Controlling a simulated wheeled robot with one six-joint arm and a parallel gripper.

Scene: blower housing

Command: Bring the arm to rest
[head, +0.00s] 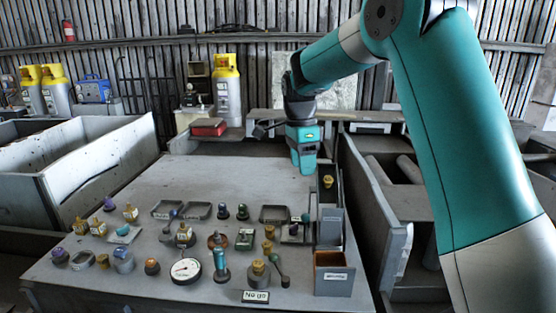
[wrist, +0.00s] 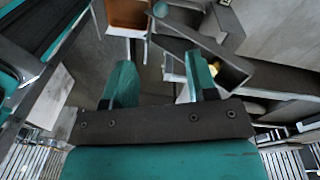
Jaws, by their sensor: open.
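My gripper (head: 306,168) is at the end of my teal arm, pointing down at the back right of the grey table (head: 185,180). It is above or beside a tall grey bin at the table's right edge; I cannot tell exactly how high. In the wrist view, my gripper (wrist: 162,80) has its two teal fingers spread apart with nothing between them. A grey bin with a yellow thing in it (head: 328,182) is just in front of the gripper in the head view.
An orange-lined bin (head: 333,272) stands at the table's front right. Small parts and a round gauge (head: 185,270) crowd the table's front. The table's back left is clear. A large grey crate (head: 85,160) stands left, a red box (head: 208,128) behind.

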